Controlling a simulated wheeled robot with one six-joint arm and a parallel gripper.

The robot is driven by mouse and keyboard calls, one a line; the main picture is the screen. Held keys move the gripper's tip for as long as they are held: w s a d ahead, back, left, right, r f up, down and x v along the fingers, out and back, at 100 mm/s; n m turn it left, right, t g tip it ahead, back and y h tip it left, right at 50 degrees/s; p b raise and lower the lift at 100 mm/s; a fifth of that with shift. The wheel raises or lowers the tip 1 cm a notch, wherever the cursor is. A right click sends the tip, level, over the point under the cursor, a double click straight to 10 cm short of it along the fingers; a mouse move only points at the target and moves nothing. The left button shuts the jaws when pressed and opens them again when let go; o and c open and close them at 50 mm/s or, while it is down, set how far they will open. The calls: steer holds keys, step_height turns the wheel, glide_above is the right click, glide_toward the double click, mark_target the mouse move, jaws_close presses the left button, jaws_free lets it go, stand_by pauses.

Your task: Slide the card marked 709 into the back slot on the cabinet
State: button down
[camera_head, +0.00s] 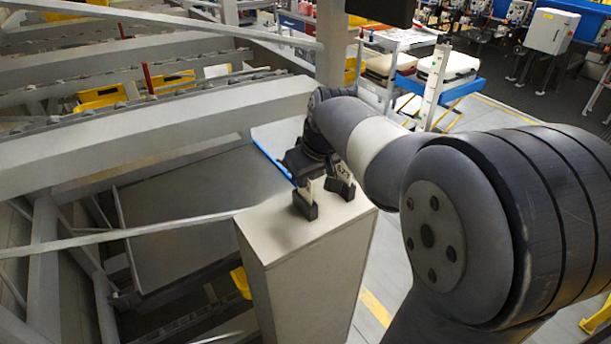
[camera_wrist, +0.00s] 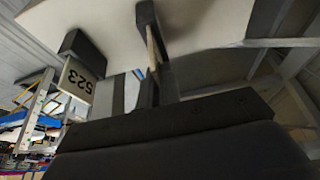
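Two dark holders stand on top of a tall pale block (camera_head: 310,265) in the head view. One pale card (camera_head: 309,190) stands upright in the left holder (camera_head: 304,208); its marking cannot be read. It shows edge-on in the wrist view (camera_wrist: 152,48), in its dark holder (camera_wrist: 146,14). The other card, marked 523 (camera_wrist: 77,80), stands in the right holder (camera_head: 346,194). My gripper (camera_wrist: 154,85) is at the edge-on card, its fingers close around the card's end. Whether they press on it is hidden. No 709 marking and no clear back slot show.
A grey sloping panel (camera_head: 200,205) and conveyor beams (camera_head: 160,130) lie left of the block. A blue cart (camera_head: 460,88) with pale trays stands behind. Clear floor (camera_head: 372,290) shows right of the block, partly behind my arm.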

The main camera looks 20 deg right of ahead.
steer(key=shift+f+b, duration=0.5)
steer(key=shift+f, duration=0.2)
steer(key=c, duration=1.6)
jaws_free()
steer(key=shift+o, duration=0.2)
steer(key=v, duration=1.1)
steer(key=shift+f, duration=0.15)
steer(key=x, duration=1)
steer(key=shift+w+f, duration=0.1)
steer(key=shift+w+p, duration=0.15)
steer(key=shift+p, duration=0.15)
steer(key=shift+r, duration=0.4)
